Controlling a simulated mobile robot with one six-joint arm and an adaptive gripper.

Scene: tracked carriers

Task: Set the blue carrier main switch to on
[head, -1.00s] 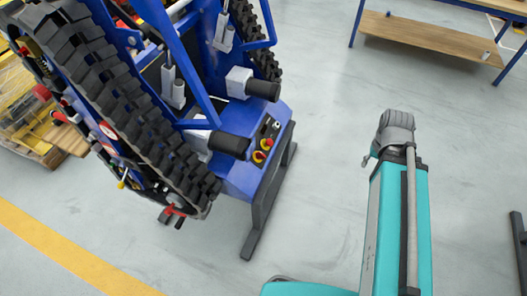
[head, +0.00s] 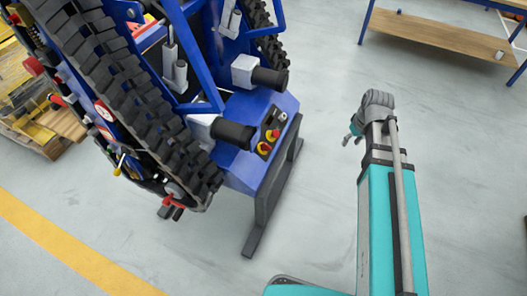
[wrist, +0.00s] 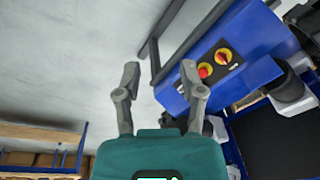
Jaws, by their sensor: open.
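The blue carrier (head: 262,180) stands tilted in the head view, with black tracks. Its end face bears a dark control panel (head: 271,133) with two red-and-yellow controls. In the wrist view, one control (wrist: 223,56) shows a red handle on a yellow disc. The other control (wrist: 205,70) is a rounder red knob beside it, close to my right finger. Which position the switch is in is too small to tell. My gripper (head: 353,133) is open and empty, to the right of the panel in the head view. Its spread fingers (wrist: 160,74) also show in the wrist view, apart from the panel.
A dark support foot (head: 268,205) of the carrier reaches the floor beside the panel. Black cylinders (head: 233,134) jut out near the panel. A wooden workbench (head: 440,35) stands at the back right. The floor between the carrier and my arm is clear.

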